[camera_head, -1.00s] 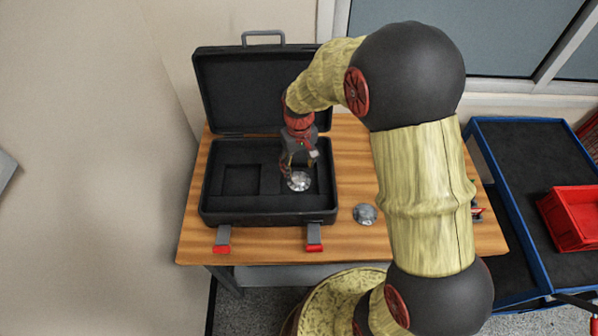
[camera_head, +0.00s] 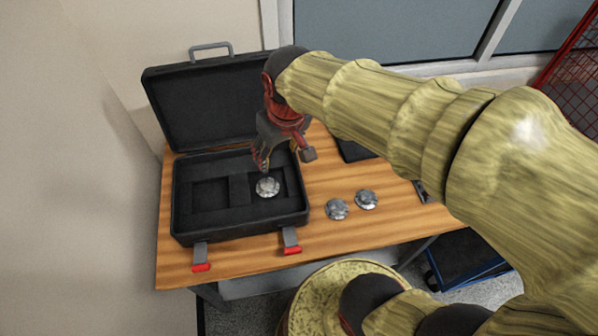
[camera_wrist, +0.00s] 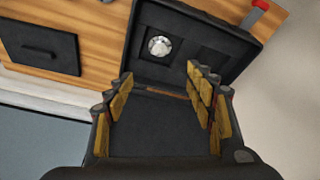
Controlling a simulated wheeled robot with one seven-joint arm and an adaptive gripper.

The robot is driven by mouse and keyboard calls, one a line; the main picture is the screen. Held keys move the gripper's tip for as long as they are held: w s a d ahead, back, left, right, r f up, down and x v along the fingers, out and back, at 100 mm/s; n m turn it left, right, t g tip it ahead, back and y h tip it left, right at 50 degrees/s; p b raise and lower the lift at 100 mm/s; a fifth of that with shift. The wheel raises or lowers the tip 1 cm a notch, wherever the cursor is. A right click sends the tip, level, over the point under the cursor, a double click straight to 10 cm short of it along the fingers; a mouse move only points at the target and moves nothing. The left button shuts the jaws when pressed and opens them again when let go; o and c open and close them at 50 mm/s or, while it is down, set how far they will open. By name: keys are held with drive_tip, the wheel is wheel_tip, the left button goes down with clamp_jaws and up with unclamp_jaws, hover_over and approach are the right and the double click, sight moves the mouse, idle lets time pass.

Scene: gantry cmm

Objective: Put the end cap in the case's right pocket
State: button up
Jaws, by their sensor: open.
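The black case (camera_head: 250,227) stands open on the wooden table, with two square pockets in its dark insert. A silver, faceted round end cap (camera_head: 267,187) lies in the right pocket (camera_head: 284,180); it also shows in the wrist view (camera_wrist: 159,46), inside its pocket. The left pocket (camera_head: 211,192) looks empty. My gripper (camera_head: 263,162) is over the back of the right pocket, just behind the cap in the head view. In the wrist view its fingers (camera_wrist: 162,95) are wide apart with nothing between them, and the cap lies beyond them.
Two similar silver discs, one (camera_head: 337,209) and another (camera_head: 366,199), lie on the table (camera_head: 330,240) right of the case. The raised lid (camera_head: 205,105) stands behind the pockets, close to my gripper. A dark flat item (camera_head: 352,150) lies at the back right.

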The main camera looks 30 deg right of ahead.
drive_tip(key=s+r+t, duration=0.2)
drive_tip(key=s+r, duration=0.1)
drive_tip(key=s, duration=0.7)
drive_tip(key=shift+r+m, duration=0.4)
